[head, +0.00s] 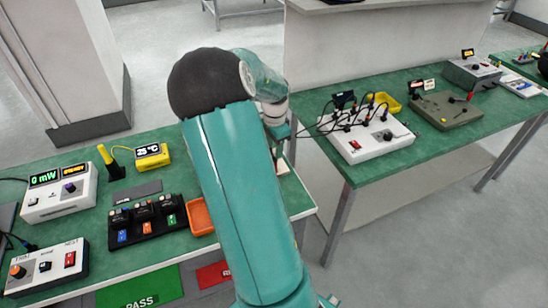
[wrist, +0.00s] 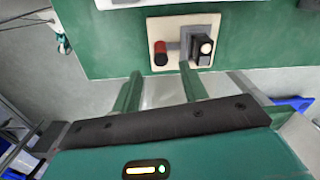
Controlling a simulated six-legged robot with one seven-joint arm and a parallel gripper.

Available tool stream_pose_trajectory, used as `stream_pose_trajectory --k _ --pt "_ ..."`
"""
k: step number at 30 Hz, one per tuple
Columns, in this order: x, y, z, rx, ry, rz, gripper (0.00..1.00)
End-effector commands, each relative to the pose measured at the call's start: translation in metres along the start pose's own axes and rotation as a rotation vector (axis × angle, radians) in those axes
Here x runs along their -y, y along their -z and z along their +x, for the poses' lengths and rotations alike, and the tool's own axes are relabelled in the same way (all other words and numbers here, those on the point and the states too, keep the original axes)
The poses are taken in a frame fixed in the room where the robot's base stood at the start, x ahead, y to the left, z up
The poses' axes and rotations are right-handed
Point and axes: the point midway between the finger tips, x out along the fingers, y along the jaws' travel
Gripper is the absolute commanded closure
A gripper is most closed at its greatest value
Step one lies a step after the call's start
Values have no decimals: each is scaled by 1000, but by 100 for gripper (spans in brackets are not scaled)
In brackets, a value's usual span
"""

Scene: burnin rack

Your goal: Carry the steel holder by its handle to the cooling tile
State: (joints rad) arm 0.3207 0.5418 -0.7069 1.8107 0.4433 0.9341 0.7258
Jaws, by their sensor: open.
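In the wrist view a grey metal piece (wrist: 186,42), apparently the steel holder, rests on a cream square plate (wrist: 171,64) near the bench edge. A red-and-black cylinder (wrist: 160,53) stands at its left end and a black block with a pale round top (wrist: 203,47) at its right. My gripper (wrist: 160,71) is open, its two green fingers apart and empty, just short of the plate. In the head view my arm hides most of this spot. A flat dark grey slab (head: 138,191) lies on the left bench; I cannot tell whether it or the cream plate is the cooling tile.
The left bench also carries a yellow 25 °C display (head: 152,157), a black rack of modules (head: 147,222), an orange tray (head: 200,217) and meter boxes (head: 60,193). A second bench (head: 350,174) stands to the right across a gap, with a wired white box (head: 368,140).

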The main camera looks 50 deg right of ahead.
Motion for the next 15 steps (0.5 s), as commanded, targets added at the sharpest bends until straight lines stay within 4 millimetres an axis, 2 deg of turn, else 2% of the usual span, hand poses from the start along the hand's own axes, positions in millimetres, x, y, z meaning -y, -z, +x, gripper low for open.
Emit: stream_pose_trajectory --k 3,6,15 --pt "1 0 -23 -1 4 -2 57" --pt "0 0 -34 0 1 -1 57" --pt "0 -2 -41 2 1 -5 57"
